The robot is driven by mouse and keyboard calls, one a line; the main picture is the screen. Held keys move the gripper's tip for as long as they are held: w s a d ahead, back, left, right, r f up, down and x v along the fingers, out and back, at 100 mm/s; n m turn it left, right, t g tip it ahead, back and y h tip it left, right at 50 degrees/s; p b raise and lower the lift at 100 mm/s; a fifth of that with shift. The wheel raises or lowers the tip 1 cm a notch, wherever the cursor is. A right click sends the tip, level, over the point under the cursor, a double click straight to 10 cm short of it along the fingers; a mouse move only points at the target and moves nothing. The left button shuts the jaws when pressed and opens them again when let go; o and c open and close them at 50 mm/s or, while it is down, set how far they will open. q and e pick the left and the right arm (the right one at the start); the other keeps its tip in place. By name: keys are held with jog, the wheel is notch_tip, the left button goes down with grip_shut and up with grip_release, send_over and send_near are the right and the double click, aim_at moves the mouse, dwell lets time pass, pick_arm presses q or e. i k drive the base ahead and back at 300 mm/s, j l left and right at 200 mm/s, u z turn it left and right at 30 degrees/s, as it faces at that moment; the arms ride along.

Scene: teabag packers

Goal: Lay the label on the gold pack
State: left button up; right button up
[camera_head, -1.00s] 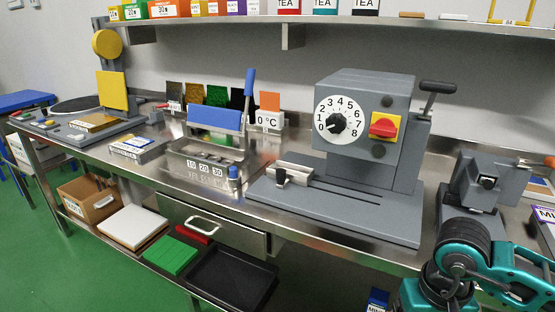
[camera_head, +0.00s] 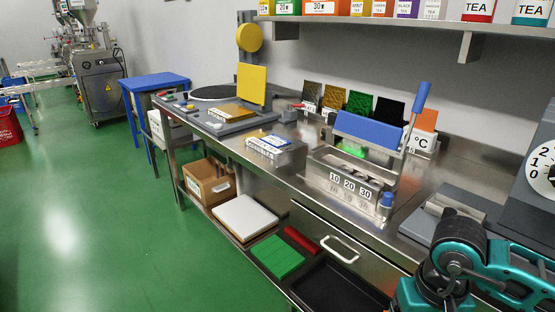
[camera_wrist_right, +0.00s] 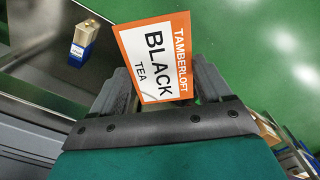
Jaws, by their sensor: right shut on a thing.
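The label (camera_wrist_right: 158,58) is an orange-bordered white card reading TAMBERLOFT BLACK TEA. It shows in the right wrist view, between the fingers of my right gripper (camera_wrist_right: 160,78), which is shut on it. The head view shows my teal right arm at the lower right, but not its fingers or the label. A flat gold block (camera_head: 232,113), seemingly the gold pack, lies on the grey machine at the far left end of the bench, well away from my arm. Its markings are too small to read. My left gripper is in neither view.
A yellow plate (camera_head: 252,83) stands upright behind the gold block. A shelf (camera_head: 440,26) of tea boxes runs above. Open green floor (camera_head: 90,200) lies at left.

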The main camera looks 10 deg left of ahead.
aim_at(231, 110)
jog(key=i+j+u, duration=0.25)
jog(key=u, duration=0.25)
jog(key=i+j+u, duration=0.2)
jog(key=u, duration=0.3)
jog(key=i+j+u, duration=0.1)
jog(key=i+u, duration=0.25)
jog(key=i, duration=0.8)
jog(key=i+j+z, duration=0.1)
jog(key=i+z, duration=0.25)
jog(key=i, duration=0.15)
jog(key=i+j+z, duration=0.3)
jog(key=i, duration=0.15)
jog(key=i+l, duration=0.05)
